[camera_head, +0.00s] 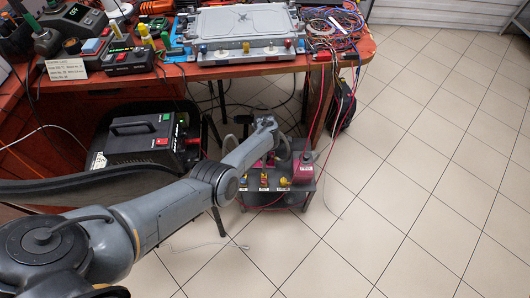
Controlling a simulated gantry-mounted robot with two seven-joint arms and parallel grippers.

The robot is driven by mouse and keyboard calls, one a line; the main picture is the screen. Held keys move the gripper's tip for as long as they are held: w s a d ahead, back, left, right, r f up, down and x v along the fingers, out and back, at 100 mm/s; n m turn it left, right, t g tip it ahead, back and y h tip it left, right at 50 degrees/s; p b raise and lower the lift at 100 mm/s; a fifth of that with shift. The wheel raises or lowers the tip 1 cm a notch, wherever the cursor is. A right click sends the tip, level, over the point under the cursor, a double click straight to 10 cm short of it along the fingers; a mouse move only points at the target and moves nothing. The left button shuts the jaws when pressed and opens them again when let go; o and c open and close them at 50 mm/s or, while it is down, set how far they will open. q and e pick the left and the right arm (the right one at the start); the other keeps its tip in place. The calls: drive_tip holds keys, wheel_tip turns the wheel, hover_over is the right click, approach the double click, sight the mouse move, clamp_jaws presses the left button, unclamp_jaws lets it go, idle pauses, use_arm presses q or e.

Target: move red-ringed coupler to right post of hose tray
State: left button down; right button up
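My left arm reaches in from the lower left to a low dark cart (250,205) on the floor. Its wrist (264,124) is above the back of the cart. The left gripper's fingers cannot be made out there. Small fittings stand in a row at the cart's front: a left one (243,183), a middle one (263,181) and a right one (284,182), with yellow parts. Which one carries a red ring is too small to tell. A grey tray (225,56) on the red table has small coloured fittings along its front edge. My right gripper is out of view.
A pink-red box (303,172) and curved grey hoses (306,150) are on the cart. A black power unit (145,140) stands left of it. Bundled cables (335,28) lie at the table's right end, red leads hanging down. The tiled floor to the right is clear.

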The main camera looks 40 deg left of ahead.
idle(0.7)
use_arm(q)
drive_tip(key=shift+f+b, duration=0.35)
drive_tip(key=shift+f, duration=0.05)
idle(0.4)
drive_tip(key=shift+f+b, duration=0.3)
drive_tip(key=shift+f, duration=0.05)
idle(2.1)
drive_tip(key=c, duration=0.8)
unclamp_jaws()
drive_tip(key=shift+o, duration=0.5)
drive_tip(key=shift+o, duration=0.8)
drive_tip(key=shift+r, duration=0.1)
